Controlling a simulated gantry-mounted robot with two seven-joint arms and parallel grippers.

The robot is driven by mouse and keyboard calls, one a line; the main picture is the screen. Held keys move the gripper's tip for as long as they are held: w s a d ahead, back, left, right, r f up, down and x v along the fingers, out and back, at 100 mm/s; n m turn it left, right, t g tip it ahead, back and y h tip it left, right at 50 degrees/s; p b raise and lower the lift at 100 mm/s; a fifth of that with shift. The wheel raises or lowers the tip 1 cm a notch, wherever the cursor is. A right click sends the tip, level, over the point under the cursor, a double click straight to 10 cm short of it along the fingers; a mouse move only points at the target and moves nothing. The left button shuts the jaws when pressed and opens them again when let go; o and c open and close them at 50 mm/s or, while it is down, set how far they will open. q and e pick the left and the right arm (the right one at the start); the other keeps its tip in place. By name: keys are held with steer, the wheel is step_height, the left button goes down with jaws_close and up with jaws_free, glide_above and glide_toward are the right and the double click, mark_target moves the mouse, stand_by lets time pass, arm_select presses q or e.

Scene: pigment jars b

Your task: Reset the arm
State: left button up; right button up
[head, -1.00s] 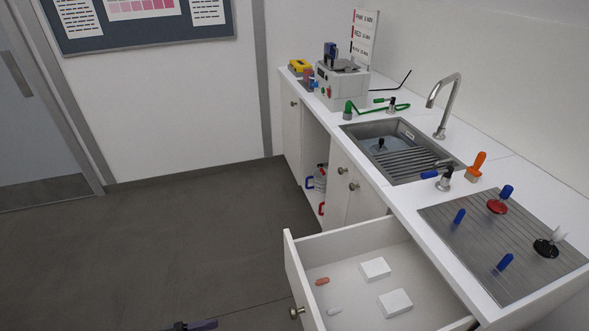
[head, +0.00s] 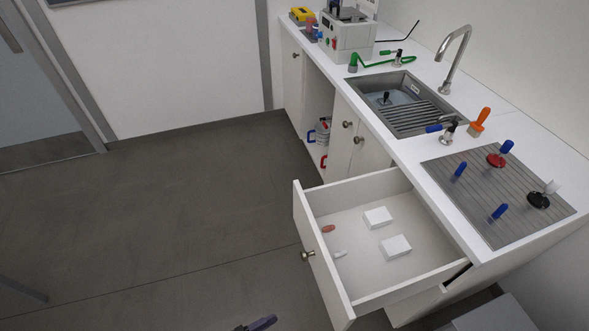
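A small dark part with a purple-blue end (head: 260,324) shows at the bottom edge of the head view, over the floor. It looks like the tip of my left gripper, but most of it is cut off and I cannot see whether it is open or shut. It is apart from the drawer, on its left. No object shows in it. My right gripper is out of the picture.
An open drawer (head: 328,272) juts out from the counter (head: 408,150), holding white boxes (head: 395,246) and small items. Blue-handled tools (head: 500,211) stand on the ribbed mat. The sink (head: 400,95) and tap lie behind. Floor (head: 170,220) on the left is mostly clear.

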arm_select(q)
steer(key=w+a+r+n+y+p, duration=0.15)
steer(key=a+r+n+y, duration=0.35)
steer(key=a+y, duration=0.65)
steer(key=s+a+n+g+y, duration=0.1)
steer(key=s+a+g+y, duration=0.35)
steer(key=s, duration=0.35)
step_height(320, 180, up, 38)
steer(key=p, duration=3.8)
step_height(320, 180, down, 54)
steer(key=b, duration=5.4)
steer(key=shift+s+r+g, duration=0.15)
steer(key=shift+r+g, duration=0.1)
steer(key=shift+g, duration=0.2)
